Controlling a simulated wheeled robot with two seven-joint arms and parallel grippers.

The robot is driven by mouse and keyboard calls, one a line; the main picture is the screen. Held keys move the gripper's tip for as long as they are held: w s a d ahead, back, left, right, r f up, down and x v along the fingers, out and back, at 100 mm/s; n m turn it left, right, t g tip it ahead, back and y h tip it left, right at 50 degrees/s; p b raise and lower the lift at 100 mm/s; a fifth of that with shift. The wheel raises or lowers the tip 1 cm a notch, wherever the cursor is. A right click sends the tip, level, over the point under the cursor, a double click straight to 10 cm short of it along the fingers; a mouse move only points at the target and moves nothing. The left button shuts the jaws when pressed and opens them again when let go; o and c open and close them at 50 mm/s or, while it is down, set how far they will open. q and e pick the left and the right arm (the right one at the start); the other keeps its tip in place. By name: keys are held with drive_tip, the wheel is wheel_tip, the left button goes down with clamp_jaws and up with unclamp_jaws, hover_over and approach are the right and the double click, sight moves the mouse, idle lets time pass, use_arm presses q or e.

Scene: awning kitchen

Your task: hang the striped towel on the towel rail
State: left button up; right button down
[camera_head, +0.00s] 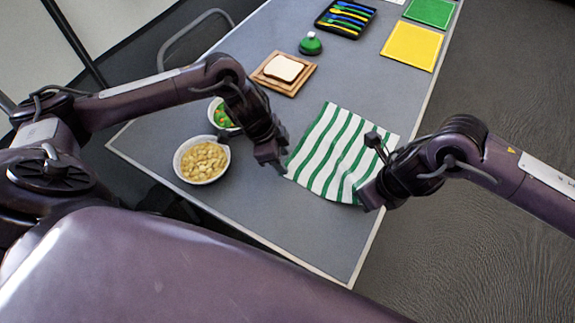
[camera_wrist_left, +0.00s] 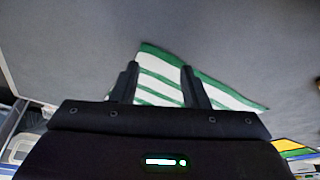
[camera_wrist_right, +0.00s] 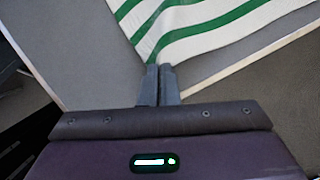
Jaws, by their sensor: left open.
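The green-and-white striped towel (camera_head: 340,150) lies on the grey table, near its right edge. My right gripper (camera_head: 370,193) is at the towel's near right corner. In the right wrist view its fingers (camera_wrist_right: 158,85) are closed together on that corner of the towel (camera_wrist_right: 190,25). My left gripper (camera_head: 270,160) is just left of the towel's left edge, empty. In the left wrist view its fingers (camera_wrist_left: 158,72) are apart, with the towel (camera_wrist_left: 160,85) showing beyond and between them. I cannot make out a towel rail for certain.
Left of the towel stand a bowl of yellowish food (camera_head: 202,161) and a bowl of green food (camera_head: 218,116). Farther back are bread on a wooden board (camera_head: 262,78), a green round object (camera_head: 311,46), a cutlery tray (camera_head: 345,30) and a yellow mat (camera_head: 412,46). A curved grey tube (camera_head: 180,38) stands beyond the table.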

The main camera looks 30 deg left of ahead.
use_arm(q)
drive_tip(key=shift+x, duration=0.85)
drive_tip(key=shift+f, duration=0.1)
drive_tip(key=shift+c, duration=0.3)
clamp_jaws()
drive_tip(key=shift+r, duration=2.5)
